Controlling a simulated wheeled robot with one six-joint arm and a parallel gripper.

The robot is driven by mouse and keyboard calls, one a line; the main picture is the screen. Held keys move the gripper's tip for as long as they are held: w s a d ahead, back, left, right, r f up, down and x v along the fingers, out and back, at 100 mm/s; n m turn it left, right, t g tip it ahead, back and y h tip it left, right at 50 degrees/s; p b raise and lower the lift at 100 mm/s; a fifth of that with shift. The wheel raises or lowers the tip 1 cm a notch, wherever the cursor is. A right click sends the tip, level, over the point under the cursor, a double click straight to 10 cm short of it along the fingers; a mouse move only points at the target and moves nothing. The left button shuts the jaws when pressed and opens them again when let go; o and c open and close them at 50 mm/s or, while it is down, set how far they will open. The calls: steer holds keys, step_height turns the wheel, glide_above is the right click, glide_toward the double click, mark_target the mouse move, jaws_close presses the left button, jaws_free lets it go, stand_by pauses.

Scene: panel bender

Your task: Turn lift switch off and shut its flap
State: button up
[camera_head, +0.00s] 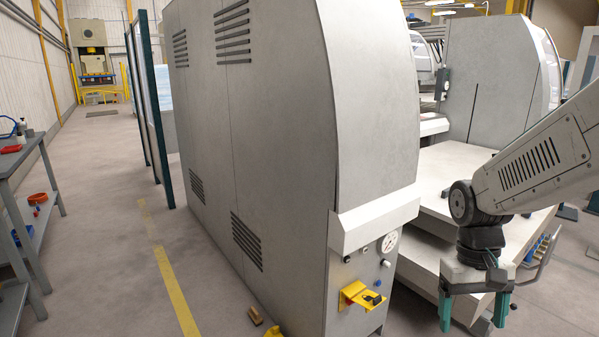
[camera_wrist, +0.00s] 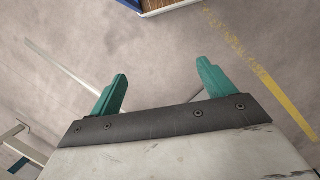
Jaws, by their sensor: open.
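The lift switch is a yellow unit (camera_head: 352,291) with a black handle (camera_head: 373,300), low on the front end of the grey machine housing in the head view. A yellow plate sticks out beneath the handle and looks like the flap, standing open. The handle's exact setting is too small to tell. My gripper (camera_head: 474,312) is open and empty, pointing down to the right of the switch and well apart from it. Its two green fingers (camera_wrist: 162,75) are spread over bare floor in the wrist view, where the switch does not show.
A round gauge (camera_head: 390,242) and small knobs sit above the switch. The machine's pale bed (camera_head: 445,180) is behind my arm. A small wooden block (camera_head: 255,316) and a yellow object (camera_head: 273,332) lie on the floor by the housing. A workbench (camera_head: 22,165) stands far left; the aisle is clear.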

steer(key=s+a+r+t, duration=0.4)
steer(key=s+r, duration=0.6)
steer(key=s, duration=0.4)
steer(key=shift+r+n+y, duration=0.25)
steer(key=shift+n+y, duration=0.05)
steer(key=shift+a, duration=0.1)
